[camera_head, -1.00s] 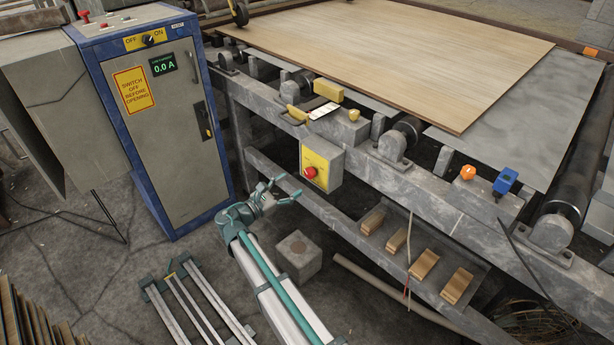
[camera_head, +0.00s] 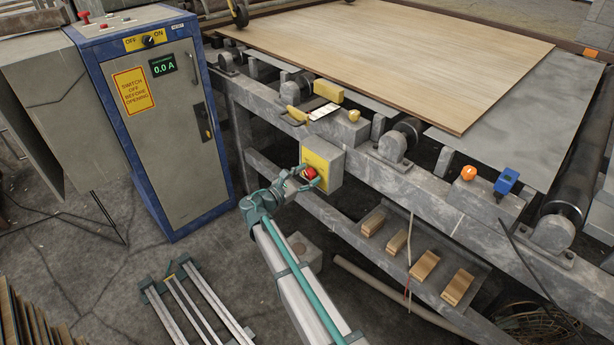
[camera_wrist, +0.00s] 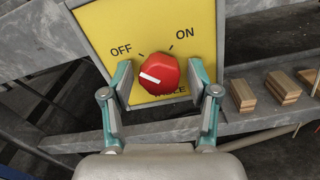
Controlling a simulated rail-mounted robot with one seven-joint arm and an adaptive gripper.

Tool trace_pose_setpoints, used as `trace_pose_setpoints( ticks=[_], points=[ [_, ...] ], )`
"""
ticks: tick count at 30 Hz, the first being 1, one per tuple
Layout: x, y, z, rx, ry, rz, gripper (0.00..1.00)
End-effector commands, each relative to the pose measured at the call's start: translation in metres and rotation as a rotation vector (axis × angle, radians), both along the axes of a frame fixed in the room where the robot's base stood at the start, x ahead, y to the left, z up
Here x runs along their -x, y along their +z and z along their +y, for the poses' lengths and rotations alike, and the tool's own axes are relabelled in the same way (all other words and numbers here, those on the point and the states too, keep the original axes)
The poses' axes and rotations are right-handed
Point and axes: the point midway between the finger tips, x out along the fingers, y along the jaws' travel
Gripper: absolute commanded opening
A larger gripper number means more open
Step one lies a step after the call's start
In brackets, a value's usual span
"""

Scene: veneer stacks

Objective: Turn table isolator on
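The table isolator is a grey box with a yellow plate (camera_head: 317,165) on the side of the table frame. Its red rotary knob (camera_head: 310,173) is partly hidden by my gripper (camera_head: 303,180) in the head view. The wrist view shows the yellow plate (camera_wrist: 110,30) with OFF at left and ON at right. The red knob (camera_wrist: 165,68) has a white mark on its left, OFF-side face. My gripper (camera_wrist: 160,88) is open, with one finger on each side of the knob. I cannot tell whether the fingers touch it.
A blue and grey cabinet (camera_head: 165,130) stands at left, with its own OFF/ON switch (camera_head: 148,40) and a 0.0 A display (camera_head: 162,65). Wood blocks (camera_head: 425,266) lie on a low shelf at right. A veneer sheet (camera_head: 400,55) lies on the table. Metal rails (camera_head: 195,305) lie on the floor.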

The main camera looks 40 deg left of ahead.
Motion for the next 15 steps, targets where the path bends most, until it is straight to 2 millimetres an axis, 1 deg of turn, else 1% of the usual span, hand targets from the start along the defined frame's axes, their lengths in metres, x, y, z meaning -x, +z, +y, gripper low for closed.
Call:
trace_pose_setpoints(
  ticks=[1,8,15],
  points=[
    [0.0001,-0.0001,0.0000,0.000,0.000,0.000,0.46],
    [0.0002,-0.0002,0.0000,0.000,0.000,0.000,0.08],
    [0.0004,-0.0007,-0.0002,-0.017,-0.001,-0.002,0.07]
  ],
)
